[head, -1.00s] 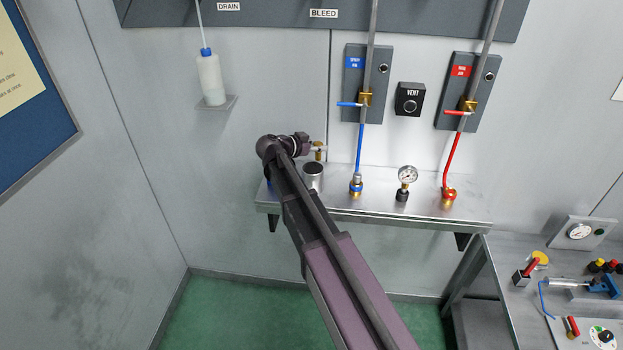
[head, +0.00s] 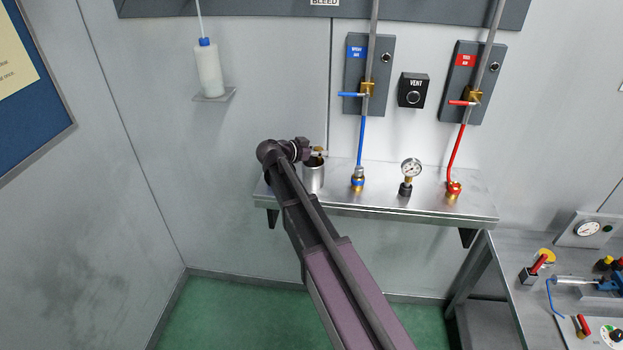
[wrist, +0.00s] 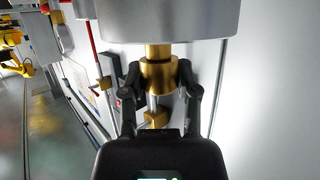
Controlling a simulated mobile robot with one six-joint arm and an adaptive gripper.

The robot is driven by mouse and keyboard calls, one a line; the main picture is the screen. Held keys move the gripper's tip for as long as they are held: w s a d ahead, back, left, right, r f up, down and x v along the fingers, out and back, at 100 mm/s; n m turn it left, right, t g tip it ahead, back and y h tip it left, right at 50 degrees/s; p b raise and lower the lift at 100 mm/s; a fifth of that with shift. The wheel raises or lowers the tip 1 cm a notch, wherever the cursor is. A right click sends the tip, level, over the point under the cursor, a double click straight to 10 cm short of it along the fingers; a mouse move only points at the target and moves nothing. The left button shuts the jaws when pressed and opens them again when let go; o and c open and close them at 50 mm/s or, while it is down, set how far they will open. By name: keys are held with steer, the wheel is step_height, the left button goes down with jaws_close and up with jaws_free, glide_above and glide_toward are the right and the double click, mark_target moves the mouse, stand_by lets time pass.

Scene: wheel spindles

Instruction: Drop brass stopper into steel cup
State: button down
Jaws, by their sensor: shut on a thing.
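The steel cup (head: 313,178) stands upright near the left end of the wall shelf. My gripper (head: 313,152) reaches in from the left at the height of the cup's mouth. It is shut on the brass stopper (head: 318,154), which sits right at the cup's rim. In the wrist view my gripper's fingers (wrist: 160,92) clasp the stopper's wide brass body (wrist: 158,75) from both sides. The cup (wrist: 168,20) fills the top of that view, and the stopper's narrower brass part meets its edge. How far it reaches inside is hidden.
On the shelf (head: 420,206), right of the cup, stand a blue hose fitting (head: 358,180), a pressure gauge (head: 411,170) and a red hose fitting (head: 453,190). A squeeze bottle (head: 209,70) is on a small wall bracket. A bench with tools is at the right.

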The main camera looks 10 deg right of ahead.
steer(key=shift+f+b, duration=0.35)
steer(key=shift+f, duration=0.2)
steer(key=shift+c, duration=1.3)
jaws_free()
steer(key=shift+s, duration=0.1)
